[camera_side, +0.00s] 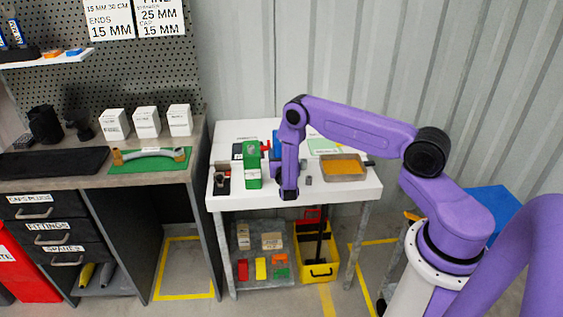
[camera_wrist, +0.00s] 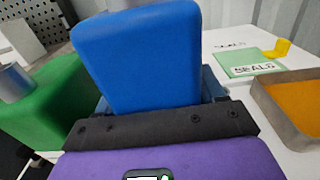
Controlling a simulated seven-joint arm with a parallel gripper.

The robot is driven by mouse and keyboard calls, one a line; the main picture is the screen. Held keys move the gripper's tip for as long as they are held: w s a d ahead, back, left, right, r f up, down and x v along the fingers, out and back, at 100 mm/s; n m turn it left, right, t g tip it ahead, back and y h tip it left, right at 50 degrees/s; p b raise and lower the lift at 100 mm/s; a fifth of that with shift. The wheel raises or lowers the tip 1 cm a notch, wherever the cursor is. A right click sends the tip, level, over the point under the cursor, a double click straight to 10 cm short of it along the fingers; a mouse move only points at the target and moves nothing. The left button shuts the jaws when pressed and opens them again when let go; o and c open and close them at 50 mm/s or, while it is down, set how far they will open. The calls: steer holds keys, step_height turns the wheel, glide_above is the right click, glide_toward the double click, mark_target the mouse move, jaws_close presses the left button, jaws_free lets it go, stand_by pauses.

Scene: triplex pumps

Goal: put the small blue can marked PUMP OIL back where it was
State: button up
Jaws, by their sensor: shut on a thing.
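A blue can (camera_wrist: 140,55) fills the middle of the wrist view, close to the camera. My gripper (camera_wrist: 158,98) is shut on it, with a finger showing at each side of its lower part. No PUMP OIL marking shows on the face I see. In the side view a bit of the blue can (camera_side: 276,137) shows beside my wrist link, over the white table (camera_side: 235,203). My arm hides most of it there. I cannot tell whether its bottom touches the table.
A green block-shaped thing (camera_side: 252,168) stands close to the left of my gripper. A tray with orange contents (camera_side: 344,168) and a green SEALS card (camera_wrist: 245,62) lie to the right. Small dark parts (camera_side: 222,180) sit at the table's left end.

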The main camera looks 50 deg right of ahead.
steer(key=shift+w+f, duration=0.1)
steer(key=shift+f, duration=1.5)
steer(key=o, duration=1.4)
steer(key=shift+f, duration=0.15)
steer(key=shift+o, duration=0.2)
